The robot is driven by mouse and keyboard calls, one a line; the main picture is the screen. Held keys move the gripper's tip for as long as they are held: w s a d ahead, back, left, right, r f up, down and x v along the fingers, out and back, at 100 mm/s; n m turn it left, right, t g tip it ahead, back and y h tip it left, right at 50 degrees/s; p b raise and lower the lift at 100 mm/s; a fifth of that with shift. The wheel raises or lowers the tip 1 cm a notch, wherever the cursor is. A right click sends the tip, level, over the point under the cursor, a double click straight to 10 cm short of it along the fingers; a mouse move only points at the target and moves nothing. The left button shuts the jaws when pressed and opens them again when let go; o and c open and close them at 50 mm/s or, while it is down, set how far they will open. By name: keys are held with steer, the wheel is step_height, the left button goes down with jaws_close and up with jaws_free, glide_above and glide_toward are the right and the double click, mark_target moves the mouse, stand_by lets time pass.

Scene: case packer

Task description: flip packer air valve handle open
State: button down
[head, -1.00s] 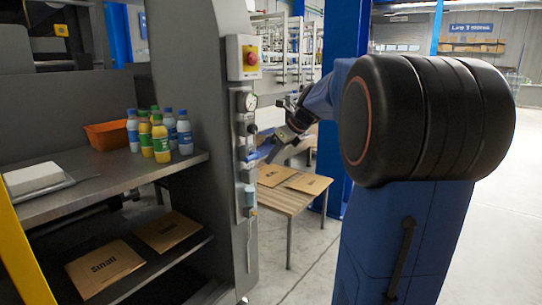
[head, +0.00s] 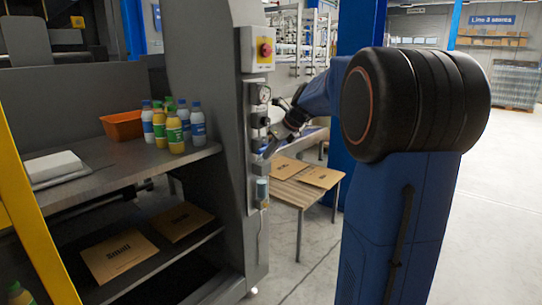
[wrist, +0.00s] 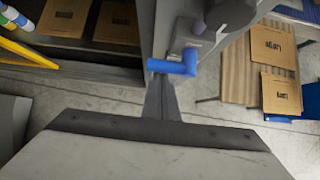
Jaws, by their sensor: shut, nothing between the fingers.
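The air panel is a grey plate (head: 251,205) on the side of the packer's column, with a round gauge (head: 263,94) at its top. In the wrist view a blue L-shaped handle (wrist: 176,67) sticks out from the grey fitting (wrist: 192,38), its free end pointing left. My gripper (head: 268,153) is at the panel's middle, just right of its face, and hides part of the fittings there. In the wrist view its shut, empty fingers (wrist: 160,100) lie just below the handle. I cannot tell whether they touch it.
Left of the column, a shelf (head: 110,180) holds several bottles (head: 174,125), an orange bin (head: 122,125) and cartons below. A wooden table (head: 290,190) with flat cartons stands behind. Floor at right is clear.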

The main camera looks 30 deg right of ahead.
mark_target(262, 149)
steer(key=shift+d+r+m+y, duration=0.1)
steer(key=shift+r+m+y, duration=0.2)
steer(key=shift+y, duration=0.4)
stand_by(0.4)
steer(key=m+y, duration=0.1)
steer(key=y, duration=0.1)
steer(key=d+r+m+g+y, duration=0.1)
steer(key=y, duration=0.1)
steer(key=r+g+y, duration=0.1)
steer(key=y, duration=0.1)
steer(key=shift+w+d+m, duration=0.2)
steer(key=shift+w+m, duration=0.1)
steer(key=shift+m, duration=0.1)
steer(key=shift+d+r, duration=0.15)
steer(key=shift+r, duration=0.15)
steer(key=shift+w+d+r, duration=0.2)
steer(key=shift+w+d, duration=0.05)
steer(key=shift+d, duration=0.3)
steer(key=shift+r, duration=0.8)
